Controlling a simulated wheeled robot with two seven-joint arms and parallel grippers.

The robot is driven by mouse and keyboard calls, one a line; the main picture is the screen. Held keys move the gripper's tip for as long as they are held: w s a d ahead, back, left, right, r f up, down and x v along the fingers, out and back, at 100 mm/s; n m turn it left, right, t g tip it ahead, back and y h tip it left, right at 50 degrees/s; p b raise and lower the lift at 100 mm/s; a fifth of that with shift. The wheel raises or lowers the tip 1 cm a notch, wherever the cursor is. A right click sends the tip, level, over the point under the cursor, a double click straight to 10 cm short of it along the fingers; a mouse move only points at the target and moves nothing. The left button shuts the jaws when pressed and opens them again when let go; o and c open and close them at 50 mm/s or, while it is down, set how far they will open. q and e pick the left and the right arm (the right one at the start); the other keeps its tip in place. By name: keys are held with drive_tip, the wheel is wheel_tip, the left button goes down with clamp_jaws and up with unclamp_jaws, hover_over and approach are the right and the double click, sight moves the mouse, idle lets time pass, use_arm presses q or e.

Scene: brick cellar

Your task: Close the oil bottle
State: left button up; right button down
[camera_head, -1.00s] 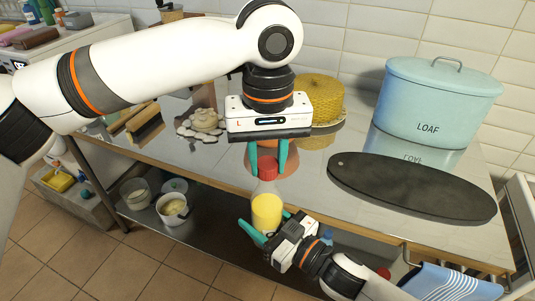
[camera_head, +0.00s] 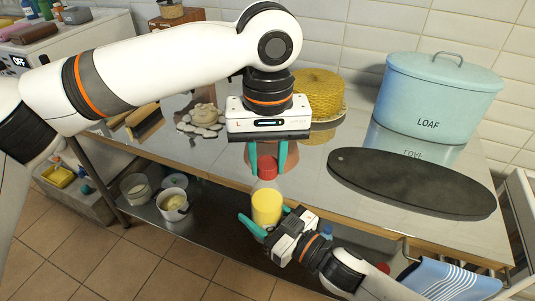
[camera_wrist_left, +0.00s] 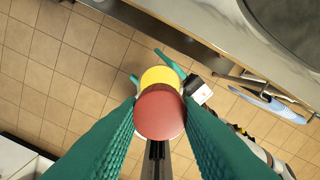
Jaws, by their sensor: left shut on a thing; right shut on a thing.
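The oil bottle (camera_head: 267,208) is clear with yellow oil in it and stands upright in front of the table's edge. My right gripper (camera_head: 264,214) is shut on it from below right. A red cap (camera_head: 267,168) is between the teal fingers of my left gripper (camera_head: 268,173), which points down and is shut on it. The cap is right above the bottle's neck; I cannot tell whether they touch. In the left wrist view the red cap (camera_wrist_left: 160,112) covers most of the bottle, and its yellow part (camera_wrist_left: 161,75) shows just beyond.
The metal table (camera_head: 290,187) carries a blue loaf tin (camera_head: 432,100), a dark oval board (camera_head: 410,183) and a yellow woven dome (camera_head: 318,92). Pots (camera_head: 172,204) stand on the lower shelf. A striped blue cloth (camera_head: 452,284) hangs at the lower right.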

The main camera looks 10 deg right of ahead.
use_arm(q)
drive_tip(key=m, duration=0.3)
drive_tip(key=shift+m, duration=0.4)
drive_tip(key=m, duration=0.4)
drive_tip(key=shift+m, duration=0.4)
drive_tip(key=m, duration=0.4)
drive_tip(key=shift+w+m, duration=0.1)
drive_tip(key=shift+m, duration=0.3)
drive_tip(key=m, duration=0.4)
drive_tip(key=shift+a, duration=0.1)
drive_tip(key=m, duration=0.5)
drive_tip(key=shift+w, duration=0.1)
drive_tip(key=m, duration=1.2)
drive_tip(key=shift+w+m, duration=0.1)
drive_tip(key=shift+m, duration=0.2)
drive_tip(key=o, duration=0.9)
